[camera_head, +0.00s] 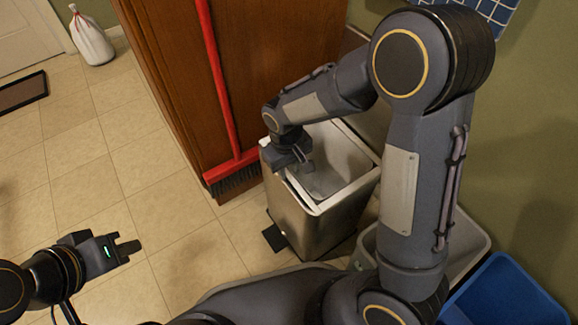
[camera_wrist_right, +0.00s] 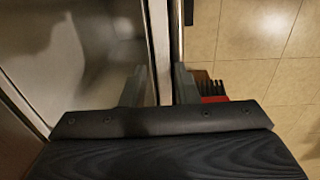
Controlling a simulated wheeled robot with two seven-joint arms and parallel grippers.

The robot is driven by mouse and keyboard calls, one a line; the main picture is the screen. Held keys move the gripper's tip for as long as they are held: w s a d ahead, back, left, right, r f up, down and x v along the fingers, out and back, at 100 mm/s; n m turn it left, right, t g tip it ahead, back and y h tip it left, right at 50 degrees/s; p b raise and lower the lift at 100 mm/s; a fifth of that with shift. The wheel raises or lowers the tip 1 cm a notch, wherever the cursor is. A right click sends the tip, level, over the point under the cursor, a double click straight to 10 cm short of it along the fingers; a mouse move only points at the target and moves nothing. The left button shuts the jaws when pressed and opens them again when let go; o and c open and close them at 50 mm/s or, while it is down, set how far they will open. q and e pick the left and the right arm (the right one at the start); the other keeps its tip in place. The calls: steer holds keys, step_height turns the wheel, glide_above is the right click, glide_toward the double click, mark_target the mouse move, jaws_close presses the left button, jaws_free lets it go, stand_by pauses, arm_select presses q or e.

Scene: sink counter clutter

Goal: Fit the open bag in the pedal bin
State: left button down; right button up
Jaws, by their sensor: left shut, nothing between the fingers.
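The steel pedal bin (camera_head: 300,221) stands upright and open on the floor, with its black pedal (camera_head: 275,238) at the front. A pale band runs round its rim, and its inside is light grey. I cannot tell a separate open bag from the bin's lining. My right gripper (camera_head: 306,167) is at the bin's left rim. In the right wrist view its fingers (camera_wrist_right: 160,86) are apart, one on each side of the rim; whether they press on it is unclear. My left gripper (camera_head: 128,247) is shut and empty over the floor, left of the bin.
A red broom (camera_head: 221,92) leans on the wooden cabinet (camera_head: 160,60) by the bin. A grey container (camera_head: 465,243) and a blue bin (camera_head: 507,297) stand at the right. A tied white bag (camera_head: 92,42) and dark mat (camera_head: 22,92) lie far left. Tiled floor is free between.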

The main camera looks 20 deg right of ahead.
steer(key=shift+s+f, duration=0.25)
steer(key=shift+f, duration=0.65)
step_height(320, 180, up, 9)
steer(key=p, duration=0.4)
steer(key=shift+w+a+f+p, duration=0.15)
steer(key=shift+f+p, duration=0.05)
steer(key=shift+p, duration=0.15)
steer(key=shift+r, duration=0.45)
steer(key=s+d+r+m+t+y, duration=0.25)
steer(key=s+d+r, duration=0.3)
steer(key=s, duration=0.35)
steer(key=s+d+r+m+t+y, duration=0.2)
steer(key=s+d+r+m+t, duration=0.15)
steer(key=s+r, duration=0.4)
step_height(320, 180, up, 31)
steer(key=s+p, duration=0.1)
steer(key=p, duration=3.1)
steer(key=shift+s+n+g, duration=0.2)
steer(key=shift+n+g, duration=0.1)
steer(key=shift+g, duration=0.1)
